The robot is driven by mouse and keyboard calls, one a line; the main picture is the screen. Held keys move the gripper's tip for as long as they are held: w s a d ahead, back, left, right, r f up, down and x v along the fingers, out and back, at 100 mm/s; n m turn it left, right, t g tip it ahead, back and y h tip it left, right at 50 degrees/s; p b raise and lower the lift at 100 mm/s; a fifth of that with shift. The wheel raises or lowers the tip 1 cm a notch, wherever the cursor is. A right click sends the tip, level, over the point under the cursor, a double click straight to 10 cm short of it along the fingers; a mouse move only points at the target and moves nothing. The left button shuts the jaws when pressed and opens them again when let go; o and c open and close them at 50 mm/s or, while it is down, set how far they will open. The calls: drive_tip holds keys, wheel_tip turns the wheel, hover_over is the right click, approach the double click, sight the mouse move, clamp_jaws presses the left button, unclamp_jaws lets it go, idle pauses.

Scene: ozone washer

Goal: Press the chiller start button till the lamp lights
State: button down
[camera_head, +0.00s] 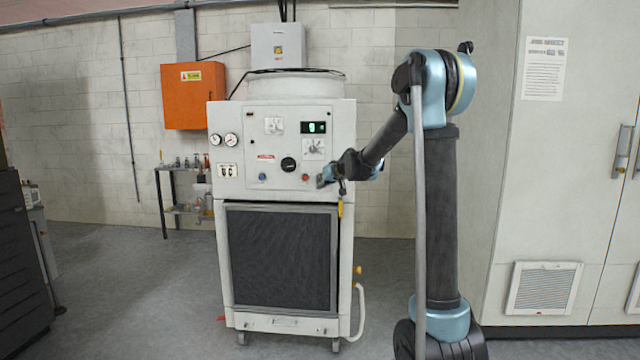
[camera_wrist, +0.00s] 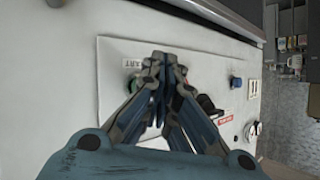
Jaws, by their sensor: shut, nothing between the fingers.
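The chiller (camera_head: 282,195) is a white wheeled cabinet with a control panel on its upper front. In the wrist view, a green round part (camera_wrist: 134,86) sits beside a small lettered label (camera_wrist: 131,63), partly hidden by my fingers; I cannot tell whether it is the start button or a lamp, or whether it is lit. My gripper (camera_wrist: 160,62) is shut and empty, its fingertips in front of the panel close to this part. Contact is not clear. In the head view my gripper (camera_head: 323,181) is at the panel's lower right, by a red button (camera_head: 305,177).
A small shelf (camera_head: 185,208) stands left of the chiller and a tall cabinet (camera_head: 555,150) at right.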

drive_tip(key=shift+w, duration=0.4)
idle(0.4)
drive_tip(key=shift+s, duration=0.9)
drive_tip(key=s, duration=0.5)
drive_tip(key=shift+a, duration=0.1)
idle(0.5)
idle(0.4)
